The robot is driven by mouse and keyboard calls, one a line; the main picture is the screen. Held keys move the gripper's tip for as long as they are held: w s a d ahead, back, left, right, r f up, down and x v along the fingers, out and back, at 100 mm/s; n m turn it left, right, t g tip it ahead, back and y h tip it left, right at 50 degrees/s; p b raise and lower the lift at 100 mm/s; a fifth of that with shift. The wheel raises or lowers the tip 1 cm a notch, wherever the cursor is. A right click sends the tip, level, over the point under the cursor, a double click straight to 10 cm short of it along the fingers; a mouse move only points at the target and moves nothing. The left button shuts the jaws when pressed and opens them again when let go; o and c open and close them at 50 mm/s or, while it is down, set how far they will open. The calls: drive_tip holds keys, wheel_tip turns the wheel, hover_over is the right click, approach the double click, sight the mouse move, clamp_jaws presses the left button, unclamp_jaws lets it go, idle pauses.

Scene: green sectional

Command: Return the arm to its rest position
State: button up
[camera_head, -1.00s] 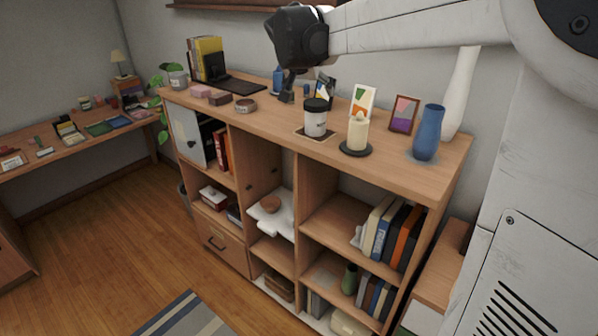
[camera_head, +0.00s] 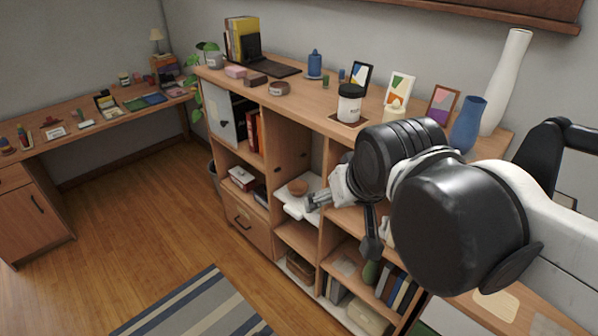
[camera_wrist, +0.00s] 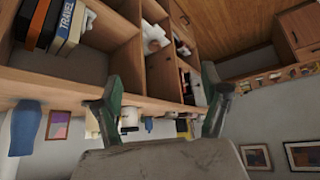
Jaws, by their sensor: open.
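My gripper (camera_head: 345,222) is in front of the wooden shelf unit (camera_head: 330,112), below the level of its top, with its arm reaching in from the right. Its two fingers are spread apart with nothing between them. In the wrist view my gripper (camera_wrist: 161,78) also shows open and empty, with the shelf unit upside down beyond it. The lower right compartments are partly hidden behind my arm in the head view.
The unit's top holds a dark-lidded jar (camera_head: 349,104), a blue vase (camera_head: 467,124), a tall white vase (camera_head: 508,80), picture frames and a laptop (camera_head: 268,66). A desk (camera_head: 75,132) stands at the left. Open wooden floor (camera_head: 140,235) lies between, with a striped rug (camera_head: 200,308).

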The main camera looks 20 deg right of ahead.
drive_tip(key=s+f, duration=0.1)
drive_tip(key=s+a+f, duration=0.1)
drive_tip(key=shift+s+a+f+n+y, duration=0.15)
drive_tip(key=shift+s+f+n+y, duration=0.15)
drive_tip(key=shift+s+n, duration=0.1)
wheel_tip(320, 180, down, 8)
drive_tip(key=b, duration=0.7)
drive_tip(key=shift+r+b, duration=0.15)
drive_tip(key=shift+b, duration=0.25)
